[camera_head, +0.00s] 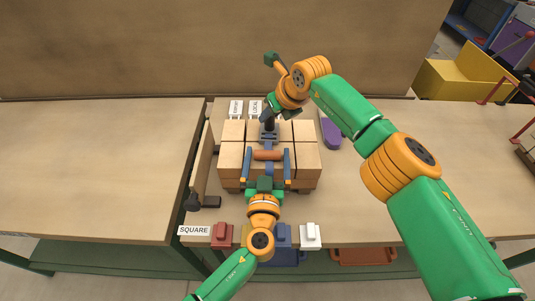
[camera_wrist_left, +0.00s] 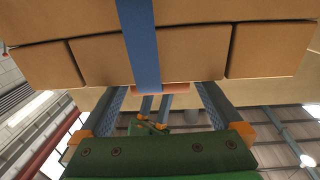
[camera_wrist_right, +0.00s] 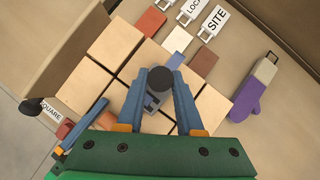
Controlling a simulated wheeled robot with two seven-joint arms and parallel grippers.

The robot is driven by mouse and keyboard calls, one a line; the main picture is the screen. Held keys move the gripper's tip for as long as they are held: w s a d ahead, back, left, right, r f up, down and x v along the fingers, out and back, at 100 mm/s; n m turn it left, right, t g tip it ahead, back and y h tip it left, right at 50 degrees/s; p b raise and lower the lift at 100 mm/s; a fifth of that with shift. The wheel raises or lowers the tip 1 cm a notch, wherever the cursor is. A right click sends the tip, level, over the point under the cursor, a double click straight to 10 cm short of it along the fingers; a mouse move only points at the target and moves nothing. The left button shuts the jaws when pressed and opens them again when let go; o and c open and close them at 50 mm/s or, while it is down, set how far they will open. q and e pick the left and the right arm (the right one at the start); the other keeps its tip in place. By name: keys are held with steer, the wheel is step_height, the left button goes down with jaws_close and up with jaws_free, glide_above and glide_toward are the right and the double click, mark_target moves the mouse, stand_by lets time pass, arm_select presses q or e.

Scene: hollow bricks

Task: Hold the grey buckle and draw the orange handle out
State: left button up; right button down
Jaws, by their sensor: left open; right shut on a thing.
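A block of tan hollow bricks (camera_head: 306,158) stands on the table with a blue strap (camera_wrist_left: 141,45) running over it. The orange handle (camera_head: 267,155) lies crosswise on the strap side facing me. It shows partly in the left wrist view (camera_wrist_left: 176,88), below the bricks. My left gripper (camera_head: 267,161) is open, its fingers at either end of the handle; I cannot tell whether they touch it. My right gripper (camera_wrist_right: 160,95) is shut on the grey buckle (camera_wrist_right: 153,101) on top of the bricks. The buckle's dark round knob (camera_wrist_right: 161,78) shows between the fingers.
A purple piece (camera_head: 332,133) lies right of the bricks. Red, blue and white blocks (camera_head: 310,235) sit along the front edge by a SQUARE label (camera_head: 194,230). The table at far left is clear.

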mark_target(267, 159)
arm_select(q)
steer(key=shift+w, duration=0.35)
steer(key=c, duration=1.4)
steer(key=s, duration=0.7)
steer(key=shift+s+a, duration=0.1)
steer(key=shift+a, duration=0.05)
steer(key=o, duration=1.4)
steer(key=s, duration=1.1)
steer(key=shift+s+a, duration=0.3)
steer(key=shift+s, duration=0.1)
